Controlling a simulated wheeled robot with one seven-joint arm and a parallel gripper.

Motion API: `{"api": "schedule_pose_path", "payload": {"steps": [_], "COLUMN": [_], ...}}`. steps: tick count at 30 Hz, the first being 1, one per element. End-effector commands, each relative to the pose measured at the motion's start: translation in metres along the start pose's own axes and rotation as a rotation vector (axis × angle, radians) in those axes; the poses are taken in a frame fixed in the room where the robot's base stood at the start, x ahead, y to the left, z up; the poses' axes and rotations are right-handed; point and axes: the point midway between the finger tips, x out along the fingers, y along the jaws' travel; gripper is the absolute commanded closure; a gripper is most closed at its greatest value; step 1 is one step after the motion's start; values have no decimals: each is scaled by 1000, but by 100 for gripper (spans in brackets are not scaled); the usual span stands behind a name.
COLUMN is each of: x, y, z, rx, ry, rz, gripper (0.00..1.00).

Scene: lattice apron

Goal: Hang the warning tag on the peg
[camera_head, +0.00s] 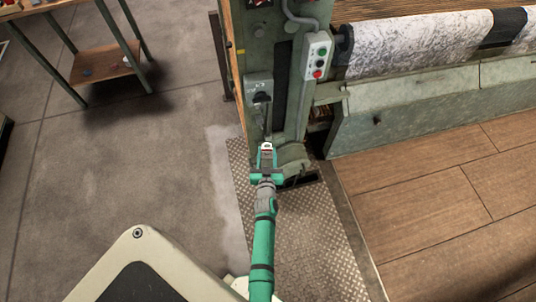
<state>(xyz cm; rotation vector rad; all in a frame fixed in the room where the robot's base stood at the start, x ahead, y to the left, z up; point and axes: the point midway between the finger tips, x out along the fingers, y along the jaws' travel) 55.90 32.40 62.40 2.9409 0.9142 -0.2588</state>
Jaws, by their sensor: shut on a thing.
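My gripper (267,157), at the end of my teal arm, reaches up the picture toward the green machine post. It is shut on a small white and red piece, which looks like the warning tag (267,147). The tag's lettering is too small to read. Above the tag in the picture, a grey switch box (258,83) with a dark knob is fixed to the post. I cannot make out the peg for certain. The tag appears apart from the box, but its depth from the post is hard to judge.
A push-button box (318,55) with green and red buttons hangs right of the post (290,90). A fabric roll (415,42) lies across the machine. Tread plate (300,250) covers the floor below. A side table (97,62) stands upper left; the grey floor between is open.

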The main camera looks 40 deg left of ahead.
Motion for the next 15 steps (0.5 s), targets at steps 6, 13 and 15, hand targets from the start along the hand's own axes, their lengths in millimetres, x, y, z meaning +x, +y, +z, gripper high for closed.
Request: {"api": "schedule_pose_path", "payload": {"steps": [6,13,15], "x": [18,36,42], "y": [-3,-8,-10], "z": [-4,-7,-8], "rx": [-1,1,0], "ry": [2,1,2], "rz": [1,2,0], "gripper": [81,81,81]}}
